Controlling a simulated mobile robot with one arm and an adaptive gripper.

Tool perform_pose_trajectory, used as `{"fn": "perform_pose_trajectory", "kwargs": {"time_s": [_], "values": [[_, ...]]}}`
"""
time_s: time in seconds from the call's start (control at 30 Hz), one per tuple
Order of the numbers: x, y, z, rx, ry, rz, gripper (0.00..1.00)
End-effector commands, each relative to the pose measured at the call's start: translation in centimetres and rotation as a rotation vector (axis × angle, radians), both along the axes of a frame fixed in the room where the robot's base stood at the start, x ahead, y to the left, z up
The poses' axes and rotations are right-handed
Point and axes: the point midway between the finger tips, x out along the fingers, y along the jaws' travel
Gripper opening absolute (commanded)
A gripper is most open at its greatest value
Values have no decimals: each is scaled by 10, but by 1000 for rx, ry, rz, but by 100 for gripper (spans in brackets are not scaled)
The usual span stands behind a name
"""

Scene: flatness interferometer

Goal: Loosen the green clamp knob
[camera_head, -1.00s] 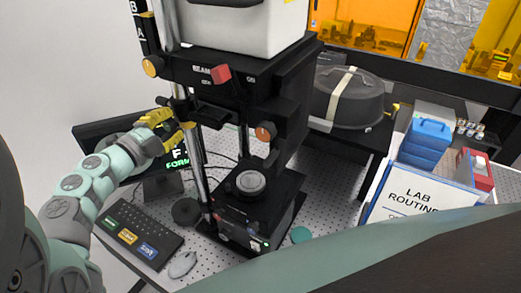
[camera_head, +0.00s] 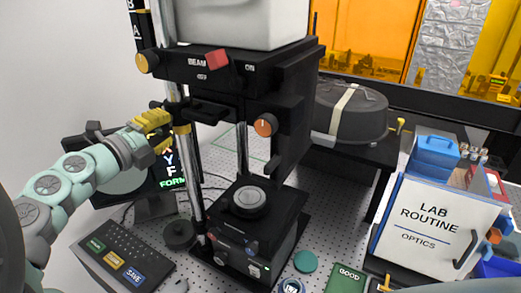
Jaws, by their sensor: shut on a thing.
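The interferometer stands in the middle, with a black upper head (camera_head: 215,65), a silver column (camera_head: 190,165) and a black lower base with a round part (camera_head: 249,199) on top. My gripper (camera_head: 165,122), with yellow fingers, is at the left side of the column, at the height of a black carriage arm (camera_head: 205,110). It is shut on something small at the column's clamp. The green clamp knob does not show; the fingers appear to cover it, and its turn cannot be seen.
A monitor (camera_head: 160,185) stands behind my arm, with a keyboard (camera_head: 120,255) in front. An orange knob (camera_head: 265,125) and a red switch (camera_head: 217,59) sit on the machine.

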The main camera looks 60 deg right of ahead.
Motion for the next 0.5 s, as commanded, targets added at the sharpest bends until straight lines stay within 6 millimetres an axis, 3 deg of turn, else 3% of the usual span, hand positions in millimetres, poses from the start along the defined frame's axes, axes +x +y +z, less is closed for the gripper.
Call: {"fn": "perform_pose_trajectory", "kwargs": {"time_s": [0.27, 0.3, 0.5], "values": [[-1, -1, 2, -5, 0, -3, 0], [-1, -1, 2, -5, 0, -3, 35], [-1, -1, 1, -3, 1, -1, 56]]}}
